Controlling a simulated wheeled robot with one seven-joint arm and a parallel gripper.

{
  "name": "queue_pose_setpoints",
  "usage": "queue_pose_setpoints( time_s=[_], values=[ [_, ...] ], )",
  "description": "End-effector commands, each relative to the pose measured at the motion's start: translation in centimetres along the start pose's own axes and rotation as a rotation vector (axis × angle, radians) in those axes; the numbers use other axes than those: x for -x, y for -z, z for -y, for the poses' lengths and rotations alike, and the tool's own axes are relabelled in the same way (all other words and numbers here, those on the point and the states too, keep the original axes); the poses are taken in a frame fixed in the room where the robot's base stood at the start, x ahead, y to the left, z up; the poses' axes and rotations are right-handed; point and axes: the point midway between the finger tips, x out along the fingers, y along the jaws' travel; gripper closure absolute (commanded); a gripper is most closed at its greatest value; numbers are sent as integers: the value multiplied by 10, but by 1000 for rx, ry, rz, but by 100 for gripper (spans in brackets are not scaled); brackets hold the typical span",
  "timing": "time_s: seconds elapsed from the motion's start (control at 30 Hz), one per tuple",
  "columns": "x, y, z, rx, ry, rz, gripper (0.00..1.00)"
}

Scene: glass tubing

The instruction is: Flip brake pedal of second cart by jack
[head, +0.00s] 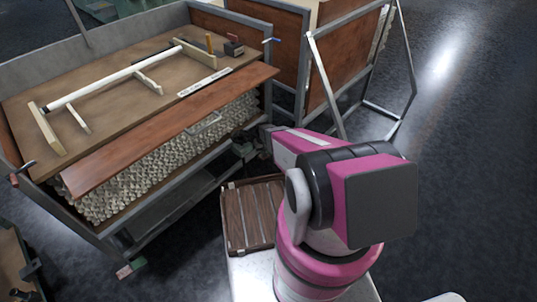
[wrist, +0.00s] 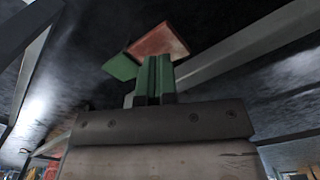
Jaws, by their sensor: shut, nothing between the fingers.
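A cart (head: 50,205) with a grey metal frame fills the left of the head view. A brake pedal with a reddish plate and green parts (head: 131,268) is at its near lower corner. Dark green caster parts (head: 243,150) show at its right lower corner, beside the end of my arm. In the wrist view a reddish pedal plate (wrist: 163,40) with a green part (wrist: 120,66) sits just past my gripper (wrist: 154,62). The narrow green fingers are shut and empty, overlapping the pedal's lower edge in view; I cannot tell if they touch. In the head view my arm hides the fingers.
The cart holds bundled tubes (head: 170,165) and a board (head: 120,85) with a white tube frame. Another cart (head: 262,45) stands behind, with a slanted metal frame (head: 325,85). A slatted wooden tray (head: 250,218) is beside my arm. Floor at right (head: 465,150) is clear.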

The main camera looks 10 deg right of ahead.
Motion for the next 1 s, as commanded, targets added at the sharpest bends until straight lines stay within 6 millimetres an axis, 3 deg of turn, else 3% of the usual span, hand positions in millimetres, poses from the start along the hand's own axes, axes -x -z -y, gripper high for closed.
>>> queue_pose_setpoints(
  time_s=[1.0],
  values=[
    [-13,0,0,0,0,0,100]
  ],
)
